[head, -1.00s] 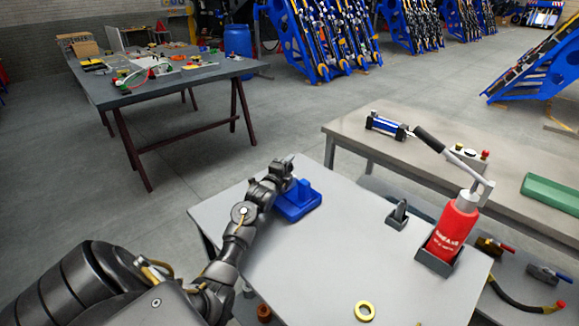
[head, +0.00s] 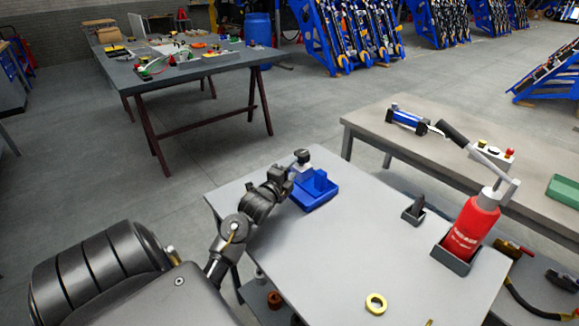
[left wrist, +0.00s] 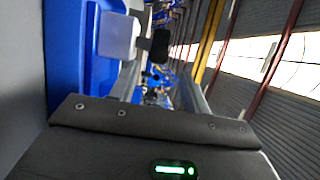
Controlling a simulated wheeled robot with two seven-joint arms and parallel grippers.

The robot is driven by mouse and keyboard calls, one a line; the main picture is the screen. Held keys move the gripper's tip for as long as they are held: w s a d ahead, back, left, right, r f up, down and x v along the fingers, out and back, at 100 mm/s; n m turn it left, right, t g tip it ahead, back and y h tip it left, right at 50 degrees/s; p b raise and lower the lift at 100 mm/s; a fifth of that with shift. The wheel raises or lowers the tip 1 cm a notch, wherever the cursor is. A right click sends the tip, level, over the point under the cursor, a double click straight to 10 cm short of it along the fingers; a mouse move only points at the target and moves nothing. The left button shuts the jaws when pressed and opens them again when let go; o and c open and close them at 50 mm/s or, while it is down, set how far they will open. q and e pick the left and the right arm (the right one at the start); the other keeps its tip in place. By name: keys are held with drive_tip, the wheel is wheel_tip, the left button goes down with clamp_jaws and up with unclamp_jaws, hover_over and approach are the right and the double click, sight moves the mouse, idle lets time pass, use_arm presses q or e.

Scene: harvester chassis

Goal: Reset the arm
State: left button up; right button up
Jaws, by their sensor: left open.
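My left arm comes in from the left in the head view and reaches over the near light-grey table (head: 330,262). My left gripper (head: 303,160) is at the table's far left edge, beside and just behind the blue holder (head: 316,190). It is open, and I see nothing held in it. In the left wrist view, the blue holder (left wrist: 65,50) is close at the left, with a pale finger pad and a dark tip (left wrist: 158,46) by it. Whether the gripper touches the holder I cannot tell. My right gripper is in neither view.
A red bottle (head: 470,228) with a lever stands in a grey holder at the table's right. A small dark holder (head: 413,210) and a yellow ring (head: 376,303) are also on it. A longer bench (head: 370,128) stands behind. A cluttered dark table (head: 190,72) is farther left.

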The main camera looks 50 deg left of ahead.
use_arm(q)
drive_tip(key=shift+v, duration=0.8)
